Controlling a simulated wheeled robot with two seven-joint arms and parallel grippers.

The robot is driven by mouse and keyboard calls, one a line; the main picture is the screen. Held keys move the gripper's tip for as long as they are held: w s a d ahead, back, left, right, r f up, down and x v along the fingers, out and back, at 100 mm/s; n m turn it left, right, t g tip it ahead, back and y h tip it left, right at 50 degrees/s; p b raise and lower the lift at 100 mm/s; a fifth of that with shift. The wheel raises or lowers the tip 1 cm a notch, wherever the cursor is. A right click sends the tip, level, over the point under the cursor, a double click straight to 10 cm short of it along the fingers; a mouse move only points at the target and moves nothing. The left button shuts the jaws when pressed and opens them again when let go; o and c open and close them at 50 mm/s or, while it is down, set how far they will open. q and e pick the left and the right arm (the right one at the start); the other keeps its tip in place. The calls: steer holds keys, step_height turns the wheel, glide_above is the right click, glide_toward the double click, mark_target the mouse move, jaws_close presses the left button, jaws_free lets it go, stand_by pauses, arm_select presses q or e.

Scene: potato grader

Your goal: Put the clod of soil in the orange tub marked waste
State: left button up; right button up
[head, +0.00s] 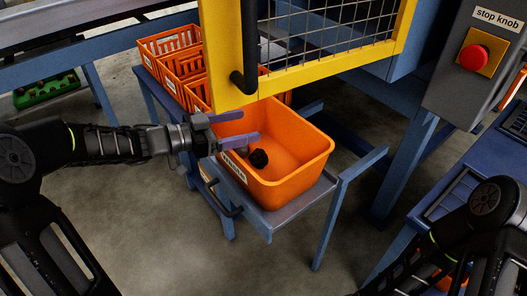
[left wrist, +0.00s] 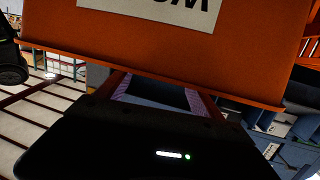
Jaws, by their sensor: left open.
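The orange tub (head: 306,160) stands on a blue-grey stand in the middle of the head view, with a white label on its left wall. The dark, roundish clod of soil (head: 259,158) shows inside the tub, near its left side. My left gripper (head: 246,127) is open over the tub's left rim, its purple fingers apart and nothing between them. The clod shows just below the lower finger, clear of the grip. In the left wrist view the orange tub wall (left wrist: 250,40) with its label fills the top, beyond the spread fingers (left wrist: 160,95). My right gripper is out of view.
Orange crates (head: 168,45) stand in a row behind the tub. A yellow mesh guard (head: 345,68) hangs close above the tub's back. A grey box with a red stop knob (head: 473,58) is at upper right. A drawer handle (head: 222,199) juts below the tub.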

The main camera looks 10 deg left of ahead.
arm_select(q)
steer(key=v, duration=0.4)
steer(key=shift+s+a, duration=0.15)
steer(key=shift+s, duration=0.05)
steer(key=shift+a, duration=0.1)
stand_by(0.5)
